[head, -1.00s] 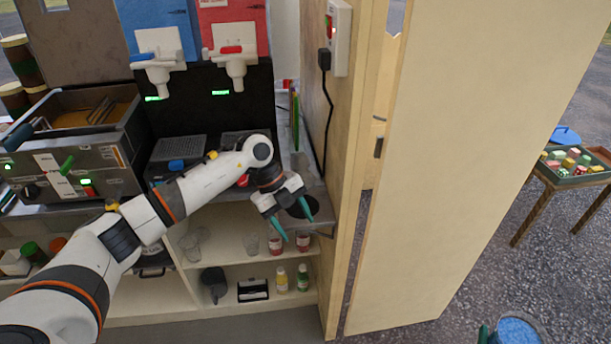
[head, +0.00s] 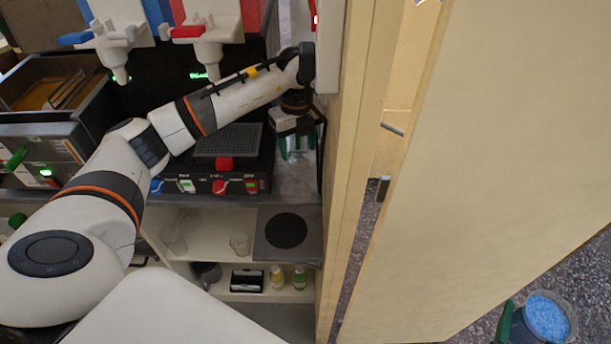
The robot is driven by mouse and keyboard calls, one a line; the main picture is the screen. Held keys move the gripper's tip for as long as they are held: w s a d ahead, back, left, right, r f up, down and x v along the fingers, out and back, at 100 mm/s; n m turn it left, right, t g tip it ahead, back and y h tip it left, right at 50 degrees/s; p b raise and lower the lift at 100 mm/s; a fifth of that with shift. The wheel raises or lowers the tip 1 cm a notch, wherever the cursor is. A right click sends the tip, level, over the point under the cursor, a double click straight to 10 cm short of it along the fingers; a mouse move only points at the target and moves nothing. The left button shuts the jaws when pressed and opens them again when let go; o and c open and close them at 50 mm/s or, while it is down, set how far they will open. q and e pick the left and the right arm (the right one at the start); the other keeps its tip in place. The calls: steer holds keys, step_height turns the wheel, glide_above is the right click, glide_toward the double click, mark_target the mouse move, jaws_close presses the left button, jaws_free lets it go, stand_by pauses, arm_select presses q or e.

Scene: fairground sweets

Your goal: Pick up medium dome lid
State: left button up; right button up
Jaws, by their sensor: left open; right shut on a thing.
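My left gripper (head: 297,150) is open, fingers pointing down, at the back right of the counter beside the wooden wall. Just below it are pale, clear shapes (head: 297,180) on the counter. They may be clear lids, but I cannot tell their size or whether the medium dome lid is among them. No lid is visible between the fingers, though my wrist hides part of that spot. My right gripper (head: 512,325), at the bottom right, shows only a green finger. It is shut on a clear cup (head: 570,320) filled with blue ice.
Dispenser taps (head: 207,50) hang above the counter, left of my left gripper. A black machine (head: 205,182) with a grate is in front of them. The wooden wall (head: 345,200) and pale door panel (head: 470,160) stand between my grippers. Clear cups (head: 240,243) stand on the shelf below.

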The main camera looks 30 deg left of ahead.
arm_select(q)
steer(key=p, duration=0.1)
glide_above(296, 179)
steer(key=d, duration=0.1)
step_height(296, 179, down, 5)
arm_select(e)
steer(key=shift+s+r, duration=0.25)
steer(key=shift+r, duration=0.65)
arm_select(q)
steer(key=f+p, duration=0.1)
steer(key=f, duration=0.1)
steer(key=s+f+p, duration=0.1)
steer(key=f, duration=0.2)
steer(key=shift+s, duration=0.1)
arm_select(e)
step_height(296, 179, up, 2)
arm_select(q)
steer(key=shift+a+f, duration=0.1)
steer(key=shift+f, duration=0.45)
arm_select(e)
steer(key=shift+w, duration=0.1)
arm_select(q)
steer(key=c, duration=1.2)
arm_select(e)
steer(key=shift+d, duration=0.1)
